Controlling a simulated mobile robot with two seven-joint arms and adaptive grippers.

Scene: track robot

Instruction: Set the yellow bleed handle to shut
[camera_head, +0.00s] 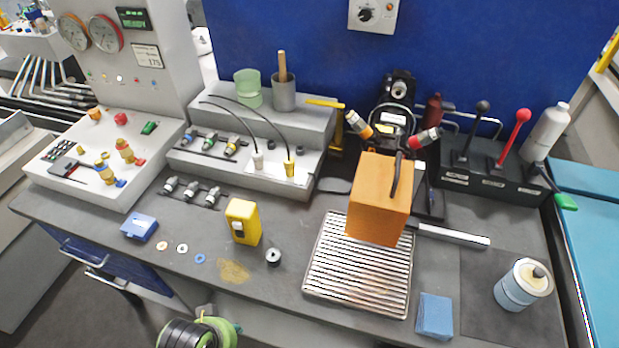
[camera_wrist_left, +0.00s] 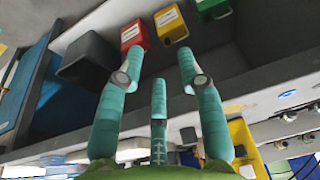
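A yellow bar-shaped handle (camera_head: 325,103) sticks out level to the left at the back of the bench, beside a yellow upright piece; I take it to be the bleed handle. Its markings are too small to read. My left gripper (camera_wrist_left: 160,62) has teal fingers that stand apart with nothing between them. In the head view only a green and black part of my left arm shows at the bottom edge, well in front of the handle. My right gripper is in neither view.
An orange block (camera_head: 378,205) stands at a slatted tray (camera_head: 325,270). A stepped grey unit (camera_head: 310,150) with cables is left of the handle. A black lever box (camera_head: 480,178) is at the right. Red (camera_wrist_left: 134,34) and yellow (camera_wrist_left: 171,24) bins show beyond my left fingers.

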